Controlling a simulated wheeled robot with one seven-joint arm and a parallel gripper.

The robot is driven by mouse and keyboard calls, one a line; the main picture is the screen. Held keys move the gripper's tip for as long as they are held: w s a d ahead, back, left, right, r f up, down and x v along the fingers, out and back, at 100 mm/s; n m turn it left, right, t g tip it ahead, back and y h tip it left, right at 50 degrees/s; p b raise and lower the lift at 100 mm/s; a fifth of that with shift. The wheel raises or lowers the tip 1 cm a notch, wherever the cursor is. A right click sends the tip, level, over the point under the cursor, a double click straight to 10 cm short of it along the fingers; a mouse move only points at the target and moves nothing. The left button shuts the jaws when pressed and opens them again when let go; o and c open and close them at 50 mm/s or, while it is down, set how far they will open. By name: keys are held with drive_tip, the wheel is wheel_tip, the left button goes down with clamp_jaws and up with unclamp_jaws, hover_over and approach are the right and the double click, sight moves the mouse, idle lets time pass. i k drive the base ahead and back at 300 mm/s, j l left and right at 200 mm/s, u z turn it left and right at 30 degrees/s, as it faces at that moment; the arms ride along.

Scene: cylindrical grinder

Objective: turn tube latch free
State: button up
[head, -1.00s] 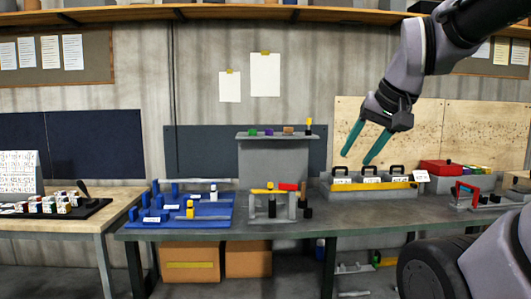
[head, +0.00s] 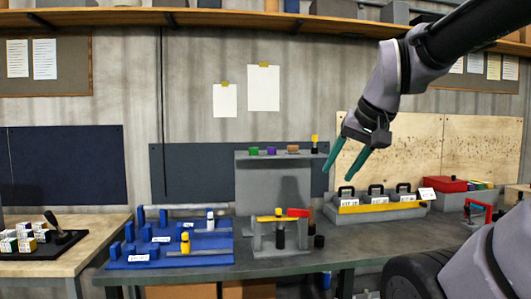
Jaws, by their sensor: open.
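A small grey stand (head: 260,239) is on the green-topped bench, near the middle. A yellow bar (head: 268,218) lies across its top, with a red piece (head: 298,213) at the bar's right end. A dark upright cylinder (head: 280,239) shows under the bar. I take the yellow bar or red piece to be the tube latch, but cannot tell which. My gripper (head: 343,172) has two teal fingers, spread apart and empty. It hangs in the air above and right of the stand, pointing down and left, touching nothing.
A raised grey shelf (head: 270,175) behind the stand carries small coloured blocks. A grey tray (head: 380,211) with black handles stands right, a blue fixture board (head: 205,259) left. A short black cylinder (head: 319,241) is beside the stand. The bench (head: 370,244) front is mostly clear.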

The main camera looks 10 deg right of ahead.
sight(292, 211)
drive_tip(key=i+j, duration=0.15)
drive_tip(key=i, duration=0.25)
drive_tip(key=i+j, duration=0.1)
drive_tip(key=i, duration=0.35)
drive_tip(key=i+j, duration=0.15)
drive_tip(key=i, duration=0.25)
drive_tip(key=l+z, duration=0.05)
